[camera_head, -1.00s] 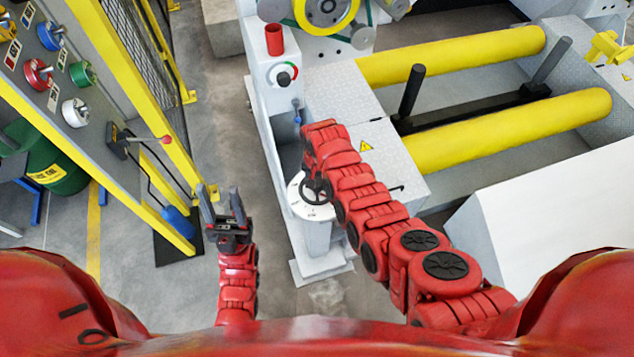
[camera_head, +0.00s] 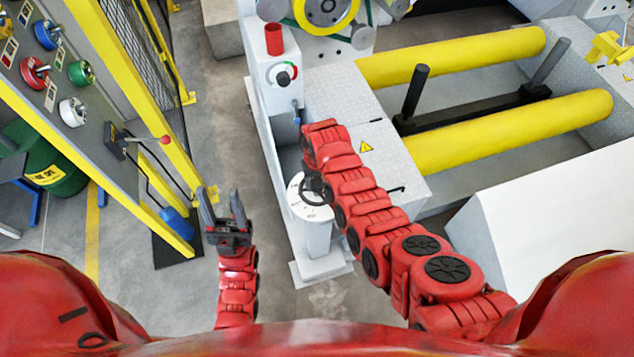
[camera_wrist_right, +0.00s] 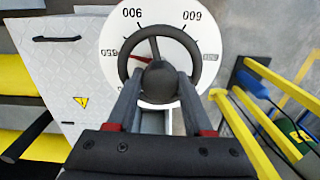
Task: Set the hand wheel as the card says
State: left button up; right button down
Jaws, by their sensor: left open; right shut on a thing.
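The hand wheel (camera_head: 312,190) is a black ring over a white round dial on a white pedestal (camera_head: 318,237). My right arm covers part of it in the head view. In the right wrist view, the hand wheel (camera_wrist_right: 199,55) stands in front of the dial (camera_wrist_right: 207,32), which has printed numbers such as 900 and 600, seen upside down. My right gripper (camera_wrist_right: 160,82) is shut on the dark round knob of the wheel. My left gripper (camera_head: 225,208) is open and empty, above the floor left of the pedestal. I cannot make out the card.
Left is a yellow-framed panel with coloured knobs (camera_head: 47,34) and a red-tipped lever (camera_head: 164,140). A machine with yellow rollers (camera_head: 480,132) lies right. A white box with a dial knob (camera_head: 283,77) stands beyond the wheel.

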aim_at(317, 182)
dwell(0.3)
jog(key=shift+c, duration=1.4)
grip_release()
jog(key=shift+w+r, duration=0.15)
jog(key=shift+r, duration=0.2)
notch_tip(317, 182, up, 8)
jog(key=shift+r+b, duration=0.15)
jog(key=shift+b, duration=1)
notch_tip(317, 182, up, 8)
jog(key=p, duration=0.7)
jog(key=shift+r, duration=0.15)
